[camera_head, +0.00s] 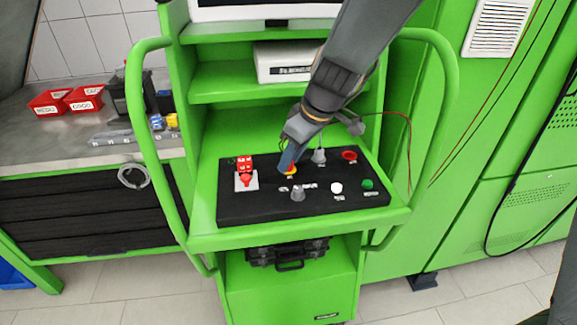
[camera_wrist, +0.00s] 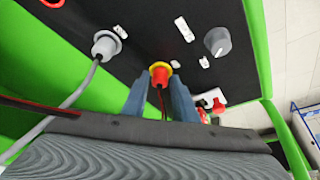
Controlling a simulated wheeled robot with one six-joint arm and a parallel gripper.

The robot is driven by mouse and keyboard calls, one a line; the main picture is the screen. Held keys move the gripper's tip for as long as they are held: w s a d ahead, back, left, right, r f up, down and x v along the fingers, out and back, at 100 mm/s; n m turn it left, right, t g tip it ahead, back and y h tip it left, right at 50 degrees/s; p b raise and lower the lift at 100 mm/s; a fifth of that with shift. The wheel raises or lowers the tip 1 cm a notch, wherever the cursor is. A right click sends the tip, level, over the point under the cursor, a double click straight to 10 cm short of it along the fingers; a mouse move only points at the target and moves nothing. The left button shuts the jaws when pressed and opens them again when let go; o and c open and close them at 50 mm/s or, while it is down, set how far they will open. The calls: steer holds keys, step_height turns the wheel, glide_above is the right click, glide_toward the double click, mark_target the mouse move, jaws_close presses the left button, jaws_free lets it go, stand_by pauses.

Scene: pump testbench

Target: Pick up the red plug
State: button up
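The red plug (camera_wrist: 160,76) shows in the wrist view with a yellow ring around it, at the black panel (camera_wrist: 140,45). A thin red cable hangs down from it. My gripper (camera_wrist: 160,88) has its two blue-grey fingers apart, one on each side of the plug. A narrow dark gap seems to show beside the plug, and I cannot make out firm contact. In the head view my gripper (camera_head: 287,160) points down at the panel and partly hides the plug (camera_head: 291,169).
A grey plug (camera_wrist: 105,46) with a cable stands to the left in the wrist view, and a grey knob (camera_wrist: 217,41) to the right. A red switch (camera_head: 245,177) sits on the panel's left. Green (camera_head: 368,184) and white (camera_head: 336,188) buttons are on the right. Green handrails (camera_head: 134,100) flank the bench.

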steer(key=c, duration=0.5)
step_height(320, 180, up, 10)
steer(key=b, duration=0.1)
steer(key=shift+b, duration=0.3)
